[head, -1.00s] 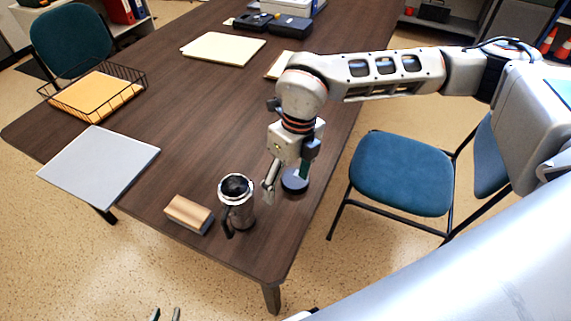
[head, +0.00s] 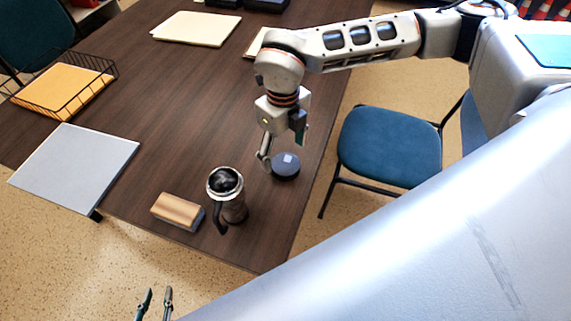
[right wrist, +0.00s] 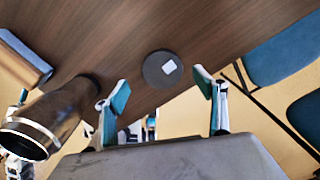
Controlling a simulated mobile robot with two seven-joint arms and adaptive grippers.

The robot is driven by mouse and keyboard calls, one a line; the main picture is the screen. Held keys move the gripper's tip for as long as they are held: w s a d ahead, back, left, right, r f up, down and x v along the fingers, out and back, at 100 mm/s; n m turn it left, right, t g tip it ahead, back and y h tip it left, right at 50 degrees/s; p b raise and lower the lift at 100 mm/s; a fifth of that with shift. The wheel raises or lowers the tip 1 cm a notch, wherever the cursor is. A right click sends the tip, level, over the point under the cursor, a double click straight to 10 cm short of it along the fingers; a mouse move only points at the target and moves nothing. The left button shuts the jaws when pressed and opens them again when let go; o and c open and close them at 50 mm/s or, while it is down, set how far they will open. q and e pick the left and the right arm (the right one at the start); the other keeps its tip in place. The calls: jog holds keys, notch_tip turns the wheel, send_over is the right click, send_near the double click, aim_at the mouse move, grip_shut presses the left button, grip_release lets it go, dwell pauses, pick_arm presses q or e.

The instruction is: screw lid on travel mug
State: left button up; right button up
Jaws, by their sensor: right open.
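The travel mug (head: 236,208) stands upright near the table's front edge, with a silver rim, dark opening and handle. In the right wrist view the mug (right wrist: 62,108) is at the left. The lid, a dark round disc (head: 279,174) with a pale square on top, lies on the table to the right of the mug; it also shows in the right wrist view (right wrist: 152,72). My right gripper (head: 283,149) is open and empty above the lid, which appears between its fingertips (right wrist: 163,88) in the wrist view. My left gripper (head: 158,291) is open and empty at the bottom, in front of the table.
A wooden-topped block (head: 177,210) lies just left of the mug. A grey flat board (head: 75,167) and a wire tray (head: 108,68) with yellow folders are further left. A blue chair (head: 388,148) stands right of the table. The table's middle is clear.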

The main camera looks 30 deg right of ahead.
aim_at(284, 162)
jog(key=f, duration=0.5)
jog(key=shift+w+d, duration=0.15)
jog(key=shift+w, duration=0.1)
jog(key=c, duration=1.1)
